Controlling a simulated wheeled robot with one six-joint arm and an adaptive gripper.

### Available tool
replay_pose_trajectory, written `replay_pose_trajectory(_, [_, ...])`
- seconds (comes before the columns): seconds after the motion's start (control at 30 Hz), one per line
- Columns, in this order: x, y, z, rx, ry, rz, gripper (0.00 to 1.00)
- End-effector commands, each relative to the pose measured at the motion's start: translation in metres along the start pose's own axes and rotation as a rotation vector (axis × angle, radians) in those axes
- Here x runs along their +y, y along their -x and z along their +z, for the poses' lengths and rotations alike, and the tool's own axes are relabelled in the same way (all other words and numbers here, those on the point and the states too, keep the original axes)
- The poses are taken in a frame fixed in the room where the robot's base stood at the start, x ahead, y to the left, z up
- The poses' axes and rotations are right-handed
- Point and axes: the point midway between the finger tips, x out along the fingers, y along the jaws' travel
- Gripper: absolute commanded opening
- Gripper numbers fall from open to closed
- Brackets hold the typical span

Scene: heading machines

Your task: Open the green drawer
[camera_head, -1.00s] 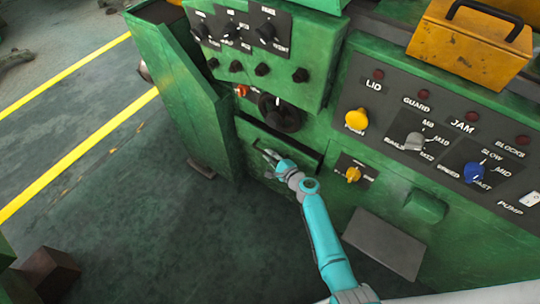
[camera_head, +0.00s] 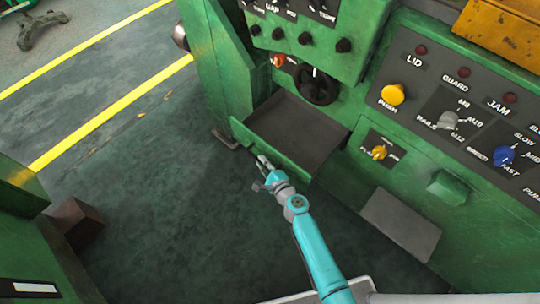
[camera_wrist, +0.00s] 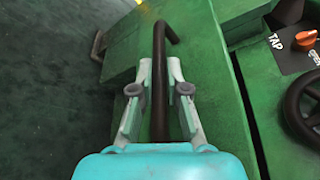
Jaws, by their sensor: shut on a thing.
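The green drawer (camera_head: 246,136) stands pulled well out of the machine's front, and its dark, empty inside shows in the head view. My gripper (camera_head: 262,162) is at the outer face of the drawer front. In the wrist view my gripper (camera_wrist: 158,72) is shut on the dark bar handle (camera_wrist: 158,45), with one finger on each side of it. The handle's far end bends to the right past the fingertips. In the head view my gripper mostly hides the handle.
A dark handwheel (camera_head: 316,87) sits on the machine just above the drawer. A panel with a yellow knob (camera_head: 379,153) is right of it, and a grey plate (camera_head: 400,225) is lower right. The floor (camera_head: 190,220) before the drawer is clear.

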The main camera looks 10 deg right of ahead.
Motion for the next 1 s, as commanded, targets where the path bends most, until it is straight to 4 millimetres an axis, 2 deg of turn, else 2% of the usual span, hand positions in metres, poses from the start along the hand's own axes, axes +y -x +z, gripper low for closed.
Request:
replay_pose_trajectory(0.47, [0.0041,0.0019,0.0042,0.001,0.001,0.001,0.00])
replay_pose_trajectory(0.5, [0.0040,0.0018,0.0041,0.001,0.001,0.001,0.24])
replay_pose_trajectory(0.57, [0.0039,0.0018,0.0042,0.001,0.001,0.001,0.39])
replay_pose_trajectory(0.87, [0.0035,0.0020,0.0043,0.000,0.000,0.000,0.39])
replay_pose_trajectory(1.0, [0.0037,0.0090,0.0041,0.000,-0.001,0.000,0.39])
